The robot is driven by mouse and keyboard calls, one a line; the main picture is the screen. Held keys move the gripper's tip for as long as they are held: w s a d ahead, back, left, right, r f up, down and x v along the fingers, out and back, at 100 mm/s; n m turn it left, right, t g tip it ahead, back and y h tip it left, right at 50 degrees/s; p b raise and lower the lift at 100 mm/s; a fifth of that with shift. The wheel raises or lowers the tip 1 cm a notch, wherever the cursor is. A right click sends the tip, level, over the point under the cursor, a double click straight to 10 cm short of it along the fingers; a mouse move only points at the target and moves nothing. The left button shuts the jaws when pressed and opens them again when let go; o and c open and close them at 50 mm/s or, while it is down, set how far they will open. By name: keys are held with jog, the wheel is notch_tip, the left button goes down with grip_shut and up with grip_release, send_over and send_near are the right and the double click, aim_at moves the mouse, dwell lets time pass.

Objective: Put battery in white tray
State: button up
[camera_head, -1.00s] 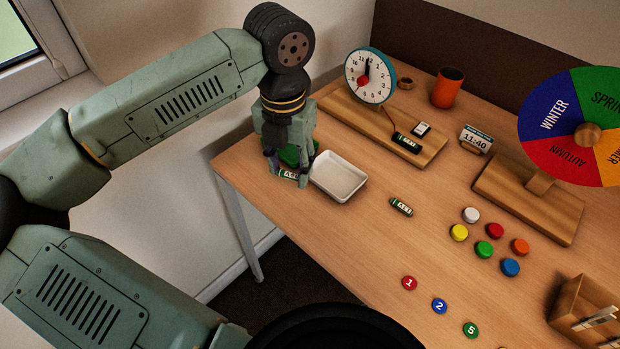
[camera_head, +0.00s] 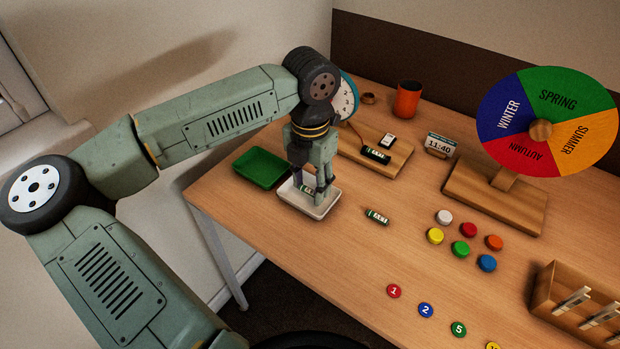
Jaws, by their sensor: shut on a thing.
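My gripper (camera_head: 314,194) points down over the white tray (camera_head: 318,214), shut on a green-and-white battery (camera_head: 307,189). The battery shows between the fingers, low over the tray's inside; I cannot tell whether it touches the floor of the tray. The gripper hides part of the tray's back side. A second, similar battery (camera_head: 377,216) lies on the table just right of the tray.
A green tray (camera_head: 261,167) stands left of the white tray, near the table's left edge. The clock (camera_head: 346,99) is partly behind my arm. An orange cup (camera_head: 408,99), a season wheel (camera_head: 547,120) and coloured caps (camera_head: 460,250) are further right.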

jog(key=shift+w, duration=1.15)
jog(key=shift+w+f+p, duration=0.1)
jog(key=shift+f+p, duration=0.15)
jog(key=shift+p, duration=0.1)
notch_tip(320, 180, down, 3)
jog(key=shift+p, duration=0.6)
jog(key=shift+f, duration=0.15)
jog(key=shift+f+b, duration=0.2)
jog(key=shift+b, duration=0.15)
jog(key=o, duration=0.9)
jog(key=shift+c, duration=0.2)
jog(key=shift+r, duration=0.15)
